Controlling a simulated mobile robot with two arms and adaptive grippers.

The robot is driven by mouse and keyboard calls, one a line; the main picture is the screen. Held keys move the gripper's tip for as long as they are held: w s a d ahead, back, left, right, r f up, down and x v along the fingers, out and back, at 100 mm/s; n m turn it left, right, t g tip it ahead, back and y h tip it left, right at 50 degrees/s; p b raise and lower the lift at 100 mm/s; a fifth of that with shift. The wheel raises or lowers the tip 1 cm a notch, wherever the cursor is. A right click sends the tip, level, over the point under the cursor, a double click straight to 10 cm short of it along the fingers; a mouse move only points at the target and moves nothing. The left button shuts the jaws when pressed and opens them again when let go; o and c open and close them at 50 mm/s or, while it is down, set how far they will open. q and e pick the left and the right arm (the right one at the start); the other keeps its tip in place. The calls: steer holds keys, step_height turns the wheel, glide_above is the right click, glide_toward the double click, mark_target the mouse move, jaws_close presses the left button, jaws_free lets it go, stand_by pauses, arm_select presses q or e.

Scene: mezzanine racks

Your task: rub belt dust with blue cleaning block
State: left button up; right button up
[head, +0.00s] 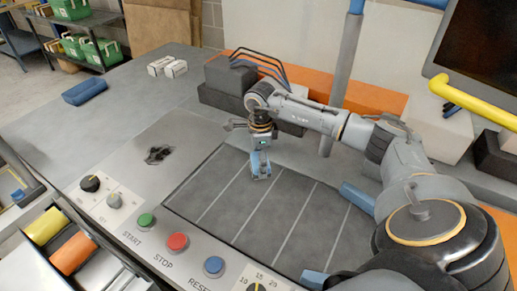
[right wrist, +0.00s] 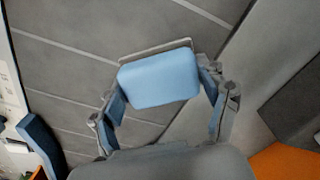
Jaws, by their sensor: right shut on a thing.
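My right gripper (head: 260,172) is over the far part of the grey belt (head: 262,209) in the head view. In the right wrist view the right gripper (right wrist: 162,95) is shut on the light blue cleaning block (right wrist: 160,79), which has a grey plate along its far side. The belt with its pale cross lines (right wrist: 75,63) lies below it. I cannot tell whether the block touches the belt. A black, ragged patch (head: 157,154) lies on the grey panel left of the belt. I cannot make out dust on the belt itself. My left gripper is not in view.
Start, stop and reset buttons (head: 177,242) and knobs line the near panel. A dark blue object (head: 86,91) and two white blocks (head: 167,67) lie on the grey top. A dark box (head: 231,76), an orange strip and a monitor (head: 481,50) stand behind. Blue guides (head: 357,195) flank the belt's right end.

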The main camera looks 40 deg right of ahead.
steer(key=shift+w+d+r+p, duration=0.15)
steer(key=shift+r+p, duration=0.2)
steer(key=shift+r, duration=0.25)
steer(key=shift+s+d+r+p, duration=0.1)
steer(key=shift+r+p, duration=0.2)
steer(key=shift+r, duration=0.3)
steer(key=shift+a+r, duration=0.2)
steer(key=shift+r, duration=0.2)
steer(key=shift+d+f, duration=0.1)
